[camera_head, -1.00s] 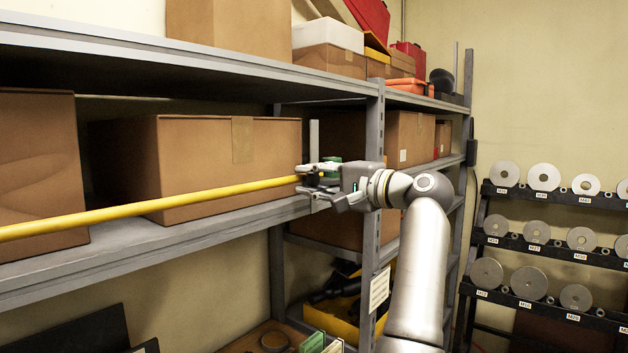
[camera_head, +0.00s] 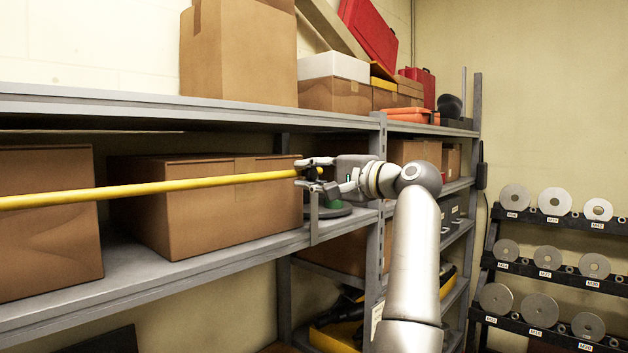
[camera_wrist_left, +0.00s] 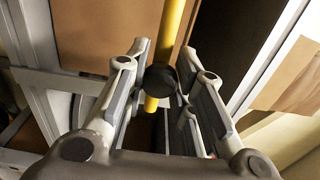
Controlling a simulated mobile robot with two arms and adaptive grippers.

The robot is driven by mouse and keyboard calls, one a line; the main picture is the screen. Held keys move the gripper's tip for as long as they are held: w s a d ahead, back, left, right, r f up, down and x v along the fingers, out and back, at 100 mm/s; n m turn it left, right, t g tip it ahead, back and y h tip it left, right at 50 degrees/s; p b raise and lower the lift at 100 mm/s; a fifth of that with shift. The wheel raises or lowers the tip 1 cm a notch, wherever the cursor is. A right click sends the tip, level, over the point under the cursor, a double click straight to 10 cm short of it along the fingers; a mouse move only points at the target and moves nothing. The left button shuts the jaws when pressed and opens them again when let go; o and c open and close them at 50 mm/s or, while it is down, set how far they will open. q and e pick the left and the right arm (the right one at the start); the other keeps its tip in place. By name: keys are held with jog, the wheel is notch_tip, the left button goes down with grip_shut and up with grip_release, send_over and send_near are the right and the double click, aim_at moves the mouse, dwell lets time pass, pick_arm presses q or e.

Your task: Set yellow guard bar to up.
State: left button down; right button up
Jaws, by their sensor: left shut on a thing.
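The yellow guard bar (camera_head: 150,188) runs across the front of the middle shelf, nearly level and rising slightly to the right. Its left end is out of view. My left gripper (camera_head: 308,173) is shut on the bar's right end, just left of the shelf post. In the left wrist view the bar (camera_wrist_left: 171,28) passes between the two fingers (camera_wrist_left: 160,82), with a black collar (camera_wrist_left: 160,77) near its end. A grey upright bracket (camera_head: 314,218) stands at the shelf edge below the gripper. My right gripper is out of view.
Cardboard boxes (camera_head: 215,215) sit on the middle shelf behind the bar. A grey shelf post (camera_head: 376,235) stands close to the gripper. The upper shelf (camera_head: 180,108) runs above the bar. A rack of metal discs (camera_head: 540,265) is at the right.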

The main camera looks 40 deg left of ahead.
pick_arm(q)
jog(key=c, duration=1.6)
grip_release()
jog(key=shift+c, duration=0.2)
jog(key=o, duration=0.5)
jog(key=shift+c, duration=0.2)
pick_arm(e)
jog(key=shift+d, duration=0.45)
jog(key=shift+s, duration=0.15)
pick_arm(q)
jog(key=shift+d, duration=0.35)
jog(key=d, duration=1.1)
jog(key=shift+s, duration=0.45)
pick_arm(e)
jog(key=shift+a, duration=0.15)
pick_arm(q)
jog(key=shift+d, duration=0.1)
